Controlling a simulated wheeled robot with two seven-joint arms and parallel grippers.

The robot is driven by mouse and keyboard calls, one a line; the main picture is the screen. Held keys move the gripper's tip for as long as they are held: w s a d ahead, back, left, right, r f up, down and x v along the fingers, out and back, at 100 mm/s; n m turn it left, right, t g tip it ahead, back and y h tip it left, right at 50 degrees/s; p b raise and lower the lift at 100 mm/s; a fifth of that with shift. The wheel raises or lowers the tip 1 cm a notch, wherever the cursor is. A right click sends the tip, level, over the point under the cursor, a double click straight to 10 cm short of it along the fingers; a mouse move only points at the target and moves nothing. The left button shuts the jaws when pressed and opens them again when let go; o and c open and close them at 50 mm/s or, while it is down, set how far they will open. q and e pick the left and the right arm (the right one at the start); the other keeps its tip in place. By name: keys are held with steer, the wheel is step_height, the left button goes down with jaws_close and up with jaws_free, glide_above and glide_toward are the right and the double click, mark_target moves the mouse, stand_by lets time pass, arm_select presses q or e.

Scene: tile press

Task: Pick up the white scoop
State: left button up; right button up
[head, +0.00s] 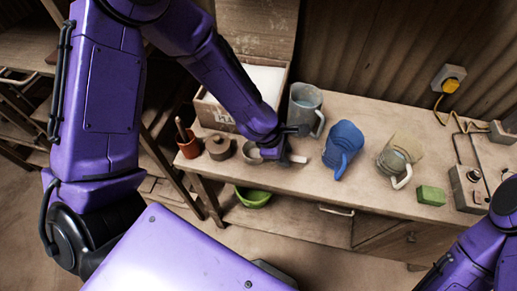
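The white scoop lies on the workbench (345,110). A pale handle end (298,159) shows just right of my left gripper, and a greyish round bowl part (252,153), seemingly of the same scoop, shows to its left. My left gripper (283,150) is down at bench height over the middle of the scoop and hides it there. Its fingers are small and dark, so I cannot tell whether they are open or closed on the scoop. Part of my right arm shows at the lower right; its gripper is out of view.
A grey pitcher (304,106), blue pitcher (342,146) and beige pitcher (399,158) stand right of the gripper. A lidded brown pot (219,148) and terracotta pot (189,147) stand left. A green block (431,195) lies right. A green bowl (253,197) sits on the lower shelf.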

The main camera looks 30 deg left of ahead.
arm_select(q)
steer(key=shift+x, duration=1.05)
steer(key=shift+r, duration=0.1)
jaws_close()
